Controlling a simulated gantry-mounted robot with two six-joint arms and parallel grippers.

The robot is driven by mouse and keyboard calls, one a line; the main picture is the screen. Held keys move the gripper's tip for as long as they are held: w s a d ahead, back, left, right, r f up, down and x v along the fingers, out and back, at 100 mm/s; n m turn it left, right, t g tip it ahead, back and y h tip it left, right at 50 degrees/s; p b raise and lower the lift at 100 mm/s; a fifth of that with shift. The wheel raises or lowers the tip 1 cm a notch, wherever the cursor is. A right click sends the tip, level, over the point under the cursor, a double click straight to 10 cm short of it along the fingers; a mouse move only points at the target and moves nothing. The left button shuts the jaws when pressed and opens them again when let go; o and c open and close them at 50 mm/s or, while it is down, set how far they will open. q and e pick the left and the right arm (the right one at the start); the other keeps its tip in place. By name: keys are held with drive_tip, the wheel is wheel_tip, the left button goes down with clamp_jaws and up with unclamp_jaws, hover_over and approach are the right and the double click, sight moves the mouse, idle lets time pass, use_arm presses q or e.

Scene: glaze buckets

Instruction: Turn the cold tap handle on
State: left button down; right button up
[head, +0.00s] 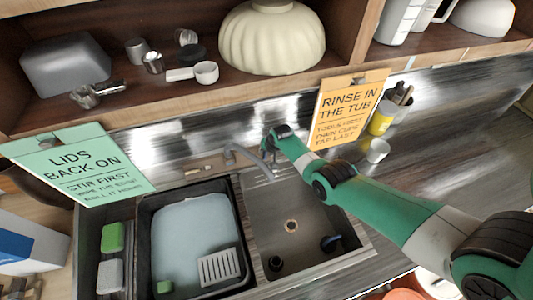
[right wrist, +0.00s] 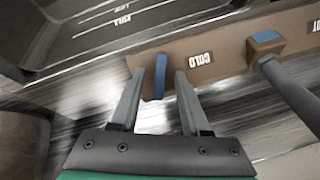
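The cold tap handle (right wrist: 160,76) is a short blue lever on a brown tap panel (right wrist: 225,42) in the right wrist view, beside a white COLD label (right wrist: 201,60). My right gripper (right wrist: 158,88) is open, with one finger on each side of the blue lever. A gap shows on both sides, so the fingers do not appear to grip it. In the head view my right arm reaches to the grey tap (head: 245,152) behind the sink; the handle and fingertips are too small or hidden there. My left gripper is not in view.
The grey spout (right wrist: 287,85) stands right of the lever, near a partly cut-off HOT label. The sink basin (head: 310,225) and a dark tub (head: 145,240) lie in front.

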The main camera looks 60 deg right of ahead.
clamp_jaws()
drive_tip(key=shift+n, duration=0.7)
drive_tip(key=shift+o, duration=0.2)
unclamp_jaws()
